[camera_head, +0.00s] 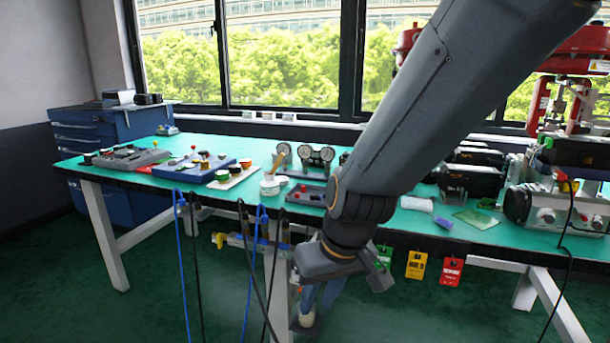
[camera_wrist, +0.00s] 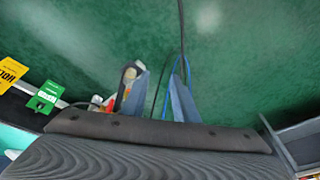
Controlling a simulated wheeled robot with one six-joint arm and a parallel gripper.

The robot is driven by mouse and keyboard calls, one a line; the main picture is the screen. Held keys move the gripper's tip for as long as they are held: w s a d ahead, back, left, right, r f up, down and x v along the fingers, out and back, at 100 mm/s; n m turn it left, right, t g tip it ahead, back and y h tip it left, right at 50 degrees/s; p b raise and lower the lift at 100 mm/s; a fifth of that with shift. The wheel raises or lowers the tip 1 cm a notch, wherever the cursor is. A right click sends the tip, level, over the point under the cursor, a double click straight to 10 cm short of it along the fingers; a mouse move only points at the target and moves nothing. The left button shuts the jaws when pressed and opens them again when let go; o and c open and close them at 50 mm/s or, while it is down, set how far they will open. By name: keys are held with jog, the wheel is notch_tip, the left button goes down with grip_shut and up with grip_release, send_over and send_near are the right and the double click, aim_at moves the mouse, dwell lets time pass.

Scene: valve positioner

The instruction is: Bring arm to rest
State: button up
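My arm reaches down from the upper right in the head view, across the front of the workbench (camera_head: 230,154). My gripper (camera_head: 309,312) hangs pointing down in front of the bench's edge, below the level of its top. In the wrist view, the two blue-grey fingers of my gripper (camera_wrist: 158,75) stand apart, with green floor between them. I see nothing held. The fingers are small and partly hidden in the head view.
Blue and black cables (camera_head: 248,270) hang close left of my gripper. Green, yellow (camera_head: 416,264) and red (camera_head: 451,271) tags hang from the bench edge to its right. Gauges (camera_head: 316,156) and valve equipment (camera_head: 471,181) stand on the bench. Green floor is open at front left.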

jog(key=s+d+r+m+g+h, duration=0.2)
jog(key=s+d+r+g, duration=0.15)
jog(key=s+d, duration=0.65)
jog(key=s+d+r+m+p, duration=0.1)
jog(key=d+r+p, duration=0.5)
jog(key=p, duration=0.8)
jog(key=shift+d+r+m+t+p, duration=0.35)
jog(key=shift+d+r+m, duration=0.05)
jog(key=shift+r+m, duration=0.35)
jog(key=shift+a, duration=0.1)
